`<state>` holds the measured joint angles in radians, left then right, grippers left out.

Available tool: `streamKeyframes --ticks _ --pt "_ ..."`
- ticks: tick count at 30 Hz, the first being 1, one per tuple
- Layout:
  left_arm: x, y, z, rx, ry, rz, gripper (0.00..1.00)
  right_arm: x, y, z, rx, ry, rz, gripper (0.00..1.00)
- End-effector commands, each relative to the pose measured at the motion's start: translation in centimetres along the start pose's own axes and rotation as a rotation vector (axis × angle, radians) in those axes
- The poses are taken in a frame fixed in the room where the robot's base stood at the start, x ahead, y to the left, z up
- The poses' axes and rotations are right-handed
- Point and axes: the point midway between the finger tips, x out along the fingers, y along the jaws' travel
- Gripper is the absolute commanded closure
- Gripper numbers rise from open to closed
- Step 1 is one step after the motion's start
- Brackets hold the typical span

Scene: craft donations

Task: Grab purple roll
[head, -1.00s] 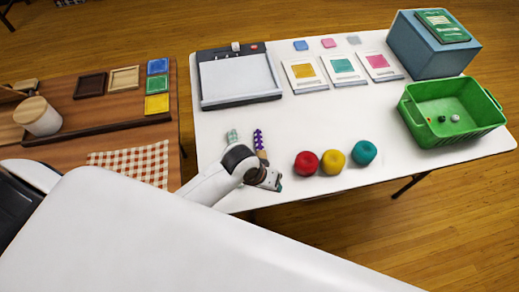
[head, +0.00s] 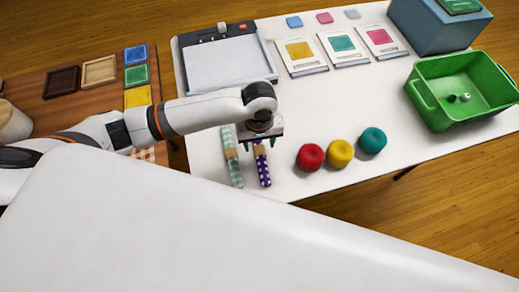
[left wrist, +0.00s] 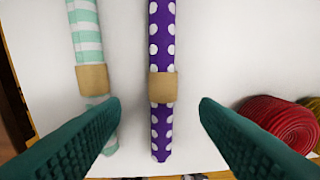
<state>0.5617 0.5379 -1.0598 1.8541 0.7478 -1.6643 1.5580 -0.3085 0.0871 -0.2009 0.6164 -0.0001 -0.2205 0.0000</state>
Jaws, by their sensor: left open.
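The purple roll (head: 262,164) with white dots and a tan band lies on the white table. In the left wrist view the purple roll (left wrist: 162,50) runs up the middle, between the two fingers and touching neither. A mint striped roll (head: 231,157) lies to its left; it also shows in the left wrist view (left wrist: 88,45). My left gripper (head: 260,142) is open and empty, over the purple roll, and hides part of it. Its green fingers (left wrist: 160,125) stand on either side of the roll in the left wrist view. My right gripper is not in view.
Red (head: 310,157), yellow (head: 340,153) and teal (head: 372,141) yarn balls sit right of the rolls. A green bin (head: 424,92) stands at the right with small items inside. A paper trimmer (head: 220,62) lies behind the rolls.

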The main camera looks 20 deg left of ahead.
Motion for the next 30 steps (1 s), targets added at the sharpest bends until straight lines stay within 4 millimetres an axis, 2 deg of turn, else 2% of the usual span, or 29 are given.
streamKeyframes --ticks 7,15,23,24,26,30 --pt "2.0 -0.1 0.0 0.001 0.000 0.000 0.44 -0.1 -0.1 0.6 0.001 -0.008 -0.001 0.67" --pt "5.7 -0.3 0.0 0.001 0.000 -0.002 0.44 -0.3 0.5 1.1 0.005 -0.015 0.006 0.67" --pt "6.2 -0.3 -0.1 0.003 -0.001 -0.003 0.44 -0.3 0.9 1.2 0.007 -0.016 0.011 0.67" --pt "6.2 -0.3 -0.1 0.003 -0.001 -0.003 0.46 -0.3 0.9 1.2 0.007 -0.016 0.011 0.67" --pt "6.2 -0.3 -0.1 0.003 -0.001 -0.003 0.56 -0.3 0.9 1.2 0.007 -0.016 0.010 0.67" --pt "6.2 -0.3 0.0 0.003 -0.001 -0.003 0.79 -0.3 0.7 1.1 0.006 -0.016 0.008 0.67"
